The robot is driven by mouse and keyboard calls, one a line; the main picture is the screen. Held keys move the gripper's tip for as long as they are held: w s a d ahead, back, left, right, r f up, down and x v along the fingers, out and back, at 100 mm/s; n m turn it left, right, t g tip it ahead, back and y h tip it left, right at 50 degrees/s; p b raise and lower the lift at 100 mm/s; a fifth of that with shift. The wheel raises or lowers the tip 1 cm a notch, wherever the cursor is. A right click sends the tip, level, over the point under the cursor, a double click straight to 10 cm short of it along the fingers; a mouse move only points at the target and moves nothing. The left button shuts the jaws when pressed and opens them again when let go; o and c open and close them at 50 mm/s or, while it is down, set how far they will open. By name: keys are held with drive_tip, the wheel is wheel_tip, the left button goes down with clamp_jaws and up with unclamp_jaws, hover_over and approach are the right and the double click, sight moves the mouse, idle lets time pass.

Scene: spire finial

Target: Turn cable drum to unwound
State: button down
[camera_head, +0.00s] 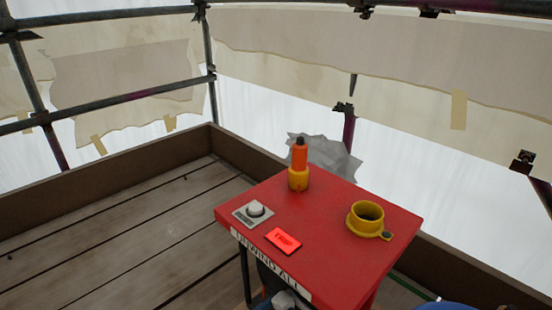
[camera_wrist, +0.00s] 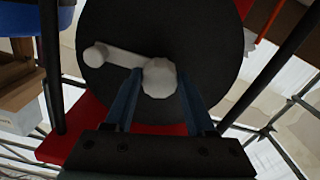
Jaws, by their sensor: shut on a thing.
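In the wrist view the cable drum shows as a large dark round disc (camera_wrist: 205,35) filling the upper middle. A pale crank bar (camera_wrist: 122,56) lies across its face. A smaller round end (camera_wrist: 96,55) is at its left and a larger pale knob (camera_wrist: 160,78) is at its right, near the disc's middle. My gripper (camera_wrist: 160,80) has its two blue fingers on either side of the larger knob and is shut on it. The drum and my gripper are not clearly seen in the head view.
A red table (camera_head: 340,245) bears the label "UNWIND ALL" (camera_head: 270,266), a white push button (camera_head: 256,208), a lit red tile (camera_head: 284,240), an orange-and-black stick in a yellow holder (camera_head: 298,180) and a yellow cup (camera_head: 366,217). Plank decking (camera_head: 110,235) at left is clear, edged by brown boards.

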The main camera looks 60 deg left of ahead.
drive_tip(key=shift+c, duration=1.2)
unclamp_jaws()
drive_tip(key=shift+s, duration=0.1)
drive_tip(key=p+v, duration=0.4)
drive_tip(key=v, duration=0.9)
drive_tip(key=shift+p, duration=0.4)
